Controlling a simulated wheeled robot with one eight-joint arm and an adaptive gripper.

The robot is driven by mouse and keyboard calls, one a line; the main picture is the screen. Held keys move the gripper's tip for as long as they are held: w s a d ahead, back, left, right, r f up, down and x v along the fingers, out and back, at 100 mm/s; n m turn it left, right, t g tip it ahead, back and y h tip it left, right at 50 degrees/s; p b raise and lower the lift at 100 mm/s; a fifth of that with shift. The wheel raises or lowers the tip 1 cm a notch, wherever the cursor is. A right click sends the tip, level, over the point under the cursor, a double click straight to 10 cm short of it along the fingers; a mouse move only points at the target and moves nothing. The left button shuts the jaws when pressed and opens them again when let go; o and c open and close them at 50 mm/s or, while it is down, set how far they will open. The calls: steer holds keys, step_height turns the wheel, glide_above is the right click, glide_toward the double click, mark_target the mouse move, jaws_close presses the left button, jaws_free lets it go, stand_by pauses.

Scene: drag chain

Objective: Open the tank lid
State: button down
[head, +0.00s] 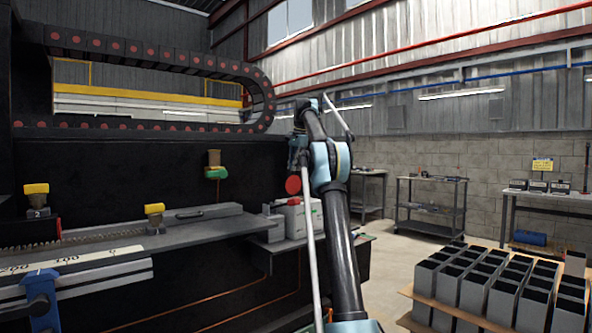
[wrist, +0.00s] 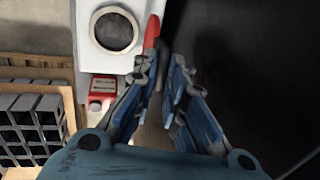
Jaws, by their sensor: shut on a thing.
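Whether a hinge joins the lid to the tank cannot be told.
A pallet of grey open boxes (head: 500,285) stands at the right. Floor is clear toward the cart (head: 432,200).

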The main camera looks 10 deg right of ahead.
steer(key=shift+w+a, duration=0.15)
steer(key=shift+w, duration=0.35)
steer(key=c, duration=1.6)
jaws_free()
steer(key=shift+c, duration=0.2)
steer(key=shift+a, duration=0.1)
